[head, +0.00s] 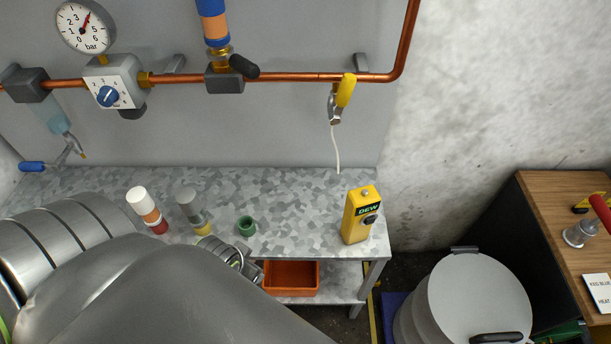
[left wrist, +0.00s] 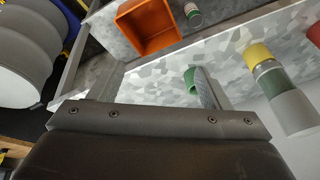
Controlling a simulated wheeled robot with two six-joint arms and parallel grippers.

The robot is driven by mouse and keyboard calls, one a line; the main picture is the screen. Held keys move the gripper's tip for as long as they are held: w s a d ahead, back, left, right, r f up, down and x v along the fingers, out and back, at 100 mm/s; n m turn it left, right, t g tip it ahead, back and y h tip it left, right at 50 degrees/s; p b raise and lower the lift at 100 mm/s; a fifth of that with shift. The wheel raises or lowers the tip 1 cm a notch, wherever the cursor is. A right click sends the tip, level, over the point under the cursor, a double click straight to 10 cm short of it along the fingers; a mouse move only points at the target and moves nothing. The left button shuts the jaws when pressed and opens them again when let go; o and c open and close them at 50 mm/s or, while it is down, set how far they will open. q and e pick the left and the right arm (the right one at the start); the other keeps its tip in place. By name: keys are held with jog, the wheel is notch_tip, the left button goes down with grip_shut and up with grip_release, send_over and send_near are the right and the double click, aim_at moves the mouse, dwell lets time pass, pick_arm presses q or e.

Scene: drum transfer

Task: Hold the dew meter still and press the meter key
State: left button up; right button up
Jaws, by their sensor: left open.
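The yellow dew meter (head: 357,228) stands upright on the right end of the speckled bench, with a green DEW label. It has a dark round knob (head: 371,219) on its front and a small metal button (head: 365,193) on top; I cannot tell which is the meter key. My left arm fills the lower left of the head view, well left of the meter. No meter shows there. My right gripper is not in view.
A white, orange and red cylinder (head: 148,210) and a grey and yellow one (head: 191,208) stand on the bench (head: 300,200) beside the cup. An orange bin (head: 291,278) is below. A copper pipe (head: 290,77) with a yellow-handled valve runs above. A drum (head: 475,300) stands right.

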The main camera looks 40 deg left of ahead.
pick_arm(q)
jog(key=a+v, duration=0.1)
jog(key=v, duration=0.4)
jog(key=m+t+h, duration=0.7)
jog(key=m+h, duration=0.1)
jog(key=h, duration=0.2)
send_near(370, 195)
jog(key=p+x, duration=0.1)
jog(key=x, duration=0.2)
jog(key=p+x, duration=0.1)
jog(key=x, duration=0.3)
jog(key=p+x, duration=0.1)
jog(key=x, duration=0.3)
jog(key=shift+w+a+f+p, duration=0.15)
jog(key=shift+a+f+p, duration=0.2)
jog(key=shift+a+f, duration=0.05)
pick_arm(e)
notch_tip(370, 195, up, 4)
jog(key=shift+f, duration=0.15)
pick_arm(q)
jog(key=shift+c, duration=0.4)
jog(key=c, duration=1.3)
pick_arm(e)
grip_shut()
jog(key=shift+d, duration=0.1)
